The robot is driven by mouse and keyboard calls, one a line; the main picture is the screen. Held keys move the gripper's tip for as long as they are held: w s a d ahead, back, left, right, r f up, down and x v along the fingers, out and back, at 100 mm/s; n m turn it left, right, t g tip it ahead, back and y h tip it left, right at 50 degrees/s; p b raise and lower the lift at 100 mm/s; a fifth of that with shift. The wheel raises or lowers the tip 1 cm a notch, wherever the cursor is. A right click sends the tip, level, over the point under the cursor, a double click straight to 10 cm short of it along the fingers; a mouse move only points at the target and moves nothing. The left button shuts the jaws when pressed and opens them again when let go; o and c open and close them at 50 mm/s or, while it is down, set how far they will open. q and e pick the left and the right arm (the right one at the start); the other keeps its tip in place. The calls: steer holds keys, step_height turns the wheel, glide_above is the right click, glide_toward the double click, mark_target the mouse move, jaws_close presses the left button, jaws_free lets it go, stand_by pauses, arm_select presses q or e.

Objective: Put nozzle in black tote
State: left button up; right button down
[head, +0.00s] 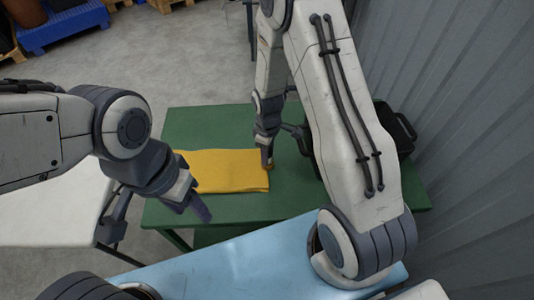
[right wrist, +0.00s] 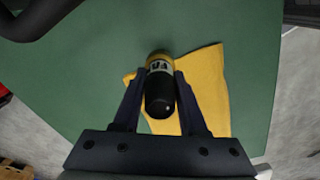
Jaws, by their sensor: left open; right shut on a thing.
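The nozzle (right wrist: 160,85), a short black cylinder with a yellow band and a pale printed label, is between my right gripper's fingers in the right wrist view. My right gripper (head: 266,158) is shut on it, over the right edge of the folded yellow cloth (head: 222,170). How far it is above the table I cannot tell. A black container (head: 400,130), which looks like the tote, is at the right of the green table, largely hidden behind my right arm; its inside is not visible.
The green table (head: 200,125) has bare room behind the cloth. A blue-topped surface (head: 230,262) is in the foreground and a white one (head: 50,205) at left. A grey corrugated wall (head: 470,120) borders the right side. A blue pallet (head: 62,28) lies far back left.

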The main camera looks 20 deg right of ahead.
steer(key=shift+s+f, duration=0.1)
steer(key=shift+f, duration=0.5)
steer(key=shift+c, duration=2.2)
jaws_free()
